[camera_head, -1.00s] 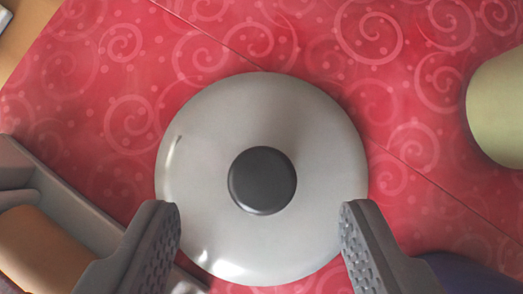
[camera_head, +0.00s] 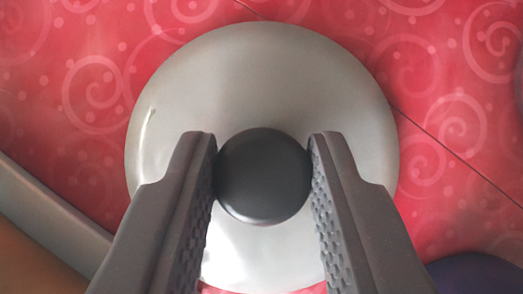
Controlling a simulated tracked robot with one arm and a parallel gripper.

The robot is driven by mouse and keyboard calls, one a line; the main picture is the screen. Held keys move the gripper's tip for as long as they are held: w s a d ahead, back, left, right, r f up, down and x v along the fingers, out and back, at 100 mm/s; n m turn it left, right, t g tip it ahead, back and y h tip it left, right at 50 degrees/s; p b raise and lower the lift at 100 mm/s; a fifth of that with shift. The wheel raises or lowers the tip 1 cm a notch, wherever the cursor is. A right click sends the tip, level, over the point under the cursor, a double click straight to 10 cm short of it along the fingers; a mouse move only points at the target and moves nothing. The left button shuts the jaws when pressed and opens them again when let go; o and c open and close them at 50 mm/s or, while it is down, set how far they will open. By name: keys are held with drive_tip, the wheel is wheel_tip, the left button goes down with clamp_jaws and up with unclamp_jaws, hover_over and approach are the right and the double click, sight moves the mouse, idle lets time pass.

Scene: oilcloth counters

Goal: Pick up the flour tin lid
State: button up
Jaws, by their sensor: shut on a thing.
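The flour tin lid (camera_head: 270,80) is a round, shiny grey disc in the middle of the view, with a round black knob (camera_head: 263,178) at its centre. My gripper (camera_head: 263,165) is over the lid, with one finger on each side of the knob. Both textured finger pads touch the knob, so it is shut on it. The fingers hide parts of the lid's near side. I cannot tell whether the lid touches the red oilcloth (camera_head: 70,90).
A grey-walled tray or box (camera_head: 50,215) with something brown in it is at the lower left. A dark blue thing (camera_head: 475,275) is at the lower right, close to the lid. A seam crosses the oilcloth. The oilcloth beyond the lid is mostly clear.

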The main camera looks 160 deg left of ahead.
drive_tip(key=shift+r, duration=0.15)
drive_tip(key=shift+r, duration=0.7)
drive_tip(key=shift+s+a+f+t+b, duration=0.1)
drive_tip(key=shift+s+t+b, duration=0.3)
drive_tip(key=shift+t+b, duration=0.3)
drive_tip(key=shift+h, duration=0.3)
drive_tip(key=shift+s+f+t+b, duration=0.15)
drive_tip(key=shift+s+t+b, duration=0.15)
drive_tip(key=shift+t+b, duration=0.2)
drive_tip(key=shift+a, duration=0.2)
drive_tip(key=shift+t, duration=0.3)
drive_tip(key=shift+s+b, duration=0.2)
drive_tip(key=shift+b, duration=0.15)
